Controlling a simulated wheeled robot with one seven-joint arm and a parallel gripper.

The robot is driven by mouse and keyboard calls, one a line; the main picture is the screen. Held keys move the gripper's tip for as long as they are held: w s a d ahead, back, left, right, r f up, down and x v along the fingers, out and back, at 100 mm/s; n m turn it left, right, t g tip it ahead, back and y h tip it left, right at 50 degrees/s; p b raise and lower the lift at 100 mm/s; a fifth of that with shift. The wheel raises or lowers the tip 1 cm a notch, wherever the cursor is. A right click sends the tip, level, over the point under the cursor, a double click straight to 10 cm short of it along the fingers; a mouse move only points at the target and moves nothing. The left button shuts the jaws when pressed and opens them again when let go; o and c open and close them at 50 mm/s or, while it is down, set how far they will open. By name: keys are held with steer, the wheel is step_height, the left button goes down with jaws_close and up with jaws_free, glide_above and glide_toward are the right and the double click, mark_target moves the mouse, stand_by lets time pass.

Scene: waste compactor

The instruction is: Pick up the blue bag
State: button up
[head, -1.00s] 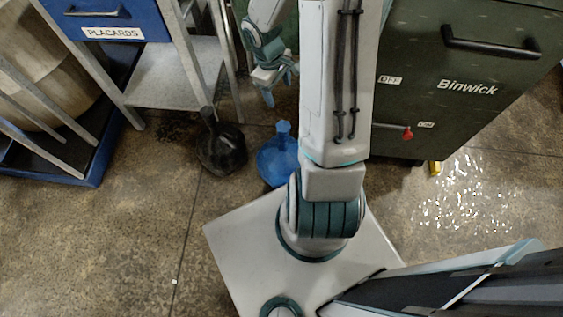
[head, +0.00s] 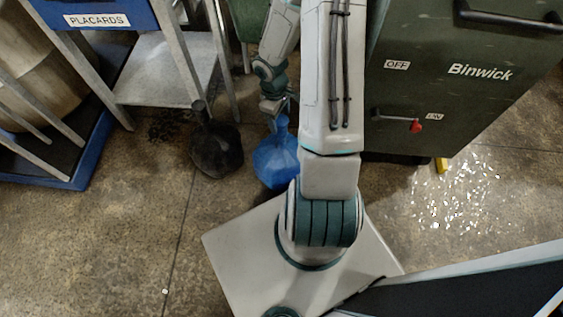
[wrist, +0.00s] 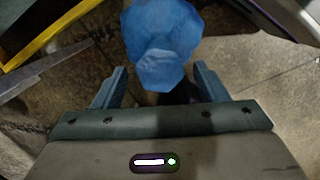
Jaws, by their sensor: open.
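The blue bag (head: 276,162) stands on the concrete floor in front of my base in the head view, with its narrow tied neck upward. In the wrist view the blue bag (wrist: 161,40) fills the top middle, its neck end lying between my fingers. My gripper (wrist: 158,88) is open, with one finger on each side of the neck and a gap visible on both sides. In the head view my gripper (head: 280,108) is just above and around the top of the bag, partly hidden by it and by my arm.
A black bag (head: 215,150) stands close to the left of the blue bag. A metal table (head: 165,70) with a blue drawer is behind it. The green Binwick compactor (head: 455,95) with a red-knobbed lever (head: 415,126) is at right.

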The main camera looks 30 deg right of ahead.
steer(key=f+b, duration=0.2)
steer(key=f, duration=0.1)
steer(key=f+b, duration=0.1)
steer(key=f, duration=0.1)
steer(key=shift+s+d, duration=0.15)
steer(key=shift+s, duration=0.2)
jaws_close()
